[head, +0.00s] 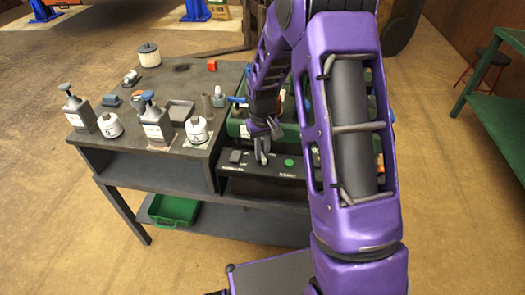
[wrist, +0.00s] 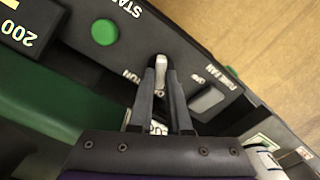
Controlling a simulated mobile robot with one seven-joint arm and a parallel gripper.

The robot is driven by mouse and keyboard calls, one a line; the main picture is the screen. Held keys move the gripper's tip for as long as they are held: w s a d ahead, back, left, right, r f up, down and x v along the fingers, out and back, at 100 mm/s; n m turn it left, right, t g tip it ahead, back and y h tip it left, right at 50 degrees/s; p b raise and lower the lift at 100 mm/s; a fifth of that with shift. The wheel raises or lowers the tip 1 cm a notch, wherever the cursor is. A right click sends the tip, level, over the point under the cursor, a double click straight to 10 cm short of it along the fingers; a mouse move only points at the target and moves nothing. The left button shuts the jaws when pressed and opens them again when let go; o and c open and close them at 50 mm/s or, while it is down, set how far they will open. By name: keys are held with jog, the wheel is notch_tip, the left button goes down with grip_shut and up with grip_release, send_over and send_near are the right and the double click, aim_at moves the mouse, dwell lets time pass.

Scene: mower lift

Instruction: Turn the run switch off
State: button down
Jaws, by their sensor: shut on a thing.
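The run switch (wrist: 159,93) is a small pale metal lever on a black control panel (wrist: 185,50), by a partly covered label that seems to read "RUN". My gripper (wrist: 160,66) is closed around this lever, one finger on each side, with the lever showing between them. In the head view my gripper (head: 262,157) points down at the front panel (head: 263,174) of the bench. There the lever is too small and covered to make out. I cannot tell which position the switch is in.
A green button (wrist: 104,32) marked "STA…" and a grey rocker (wrist: 208,100) marked "FUME FAN" flank the lever closely. Bottles, white canisters and small parts crowd the dark bench (head: 185,85). A green tray (head: 174,209) sits on its lower shelf.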

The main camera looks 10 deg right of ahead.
dwell(0.4)
jog(key=c, duration=0.9)
grip_release()
jog(key=shift+o, duration=0.2)
notch_tip(320, 180, up, 18)
jog(key=p, duration=0.2)
jog(key=shift+f+p, duration=0.25)
jog(key=shift+p, duration=0.1)
